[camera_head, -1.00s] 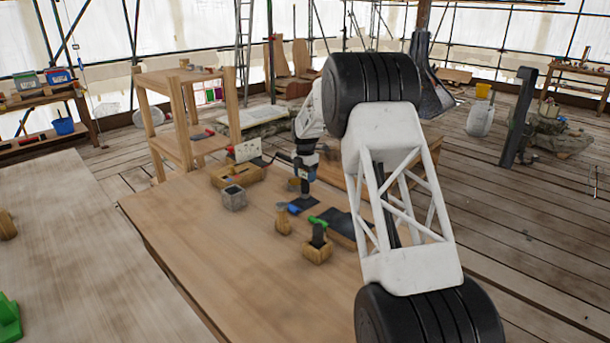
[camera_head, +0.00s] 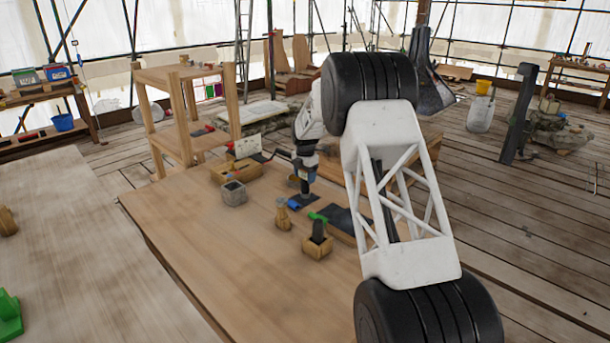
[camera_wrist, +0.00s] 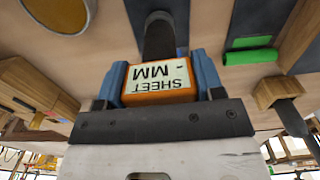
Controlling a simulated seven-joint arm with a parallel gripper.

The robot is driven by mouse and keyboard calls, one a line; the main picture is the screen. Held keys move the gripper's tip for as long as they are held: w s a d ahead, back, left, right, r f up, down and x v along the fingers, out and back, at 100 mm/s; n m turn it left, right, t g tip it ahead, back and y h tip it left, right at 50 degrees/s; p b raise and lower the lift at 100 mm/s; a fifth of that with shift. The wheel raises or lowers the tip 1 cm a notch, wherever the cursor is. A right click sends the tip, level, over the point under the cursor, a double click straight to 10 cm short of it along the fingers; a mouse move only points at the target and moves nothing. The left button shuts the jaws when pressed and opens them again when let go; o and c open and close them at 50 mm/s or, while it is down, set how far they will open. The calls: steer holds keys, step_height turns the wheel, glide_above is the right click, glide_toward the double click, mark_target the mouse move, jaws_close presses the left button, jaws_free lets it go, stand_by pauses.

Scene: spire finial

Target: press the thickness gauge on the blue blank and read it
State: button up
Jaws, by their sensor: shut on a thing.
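My gripper (camera_wrist: 162,84) is shut on an orange thickness gauge (camera_wrist: 160,97) with a white label reading "SHEET MM", upside down in the wrist view. The gauge's dark probe (camera_wrist: 159,38) points away from me, over a dark blue patch (camera_wrist: 133,14) that appears to be the blue blank. Whether the probe touches it I cannot tell. In the head view my gripper (camera_head: 304,186) is low over the table beside the blank's blue part (camera_head: 294,204). No reading shows on the visible side of the gauge.
Right of the gauge lies a dark sheet with a green piece (camera_wrist: 250,56). The table's (camera_head: 215,260) near left part is clear.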

steer(key=shift+f, duration=0.4)
stand_by(1.6)
steer(key=shift+r, duration=0.15)
steer(key=shift+r, duration=2.5)
steer(key=shift+f, duration=0.2)
steer(key=shift+f, duration=2.1)
steer(key=o, duration=1.1)
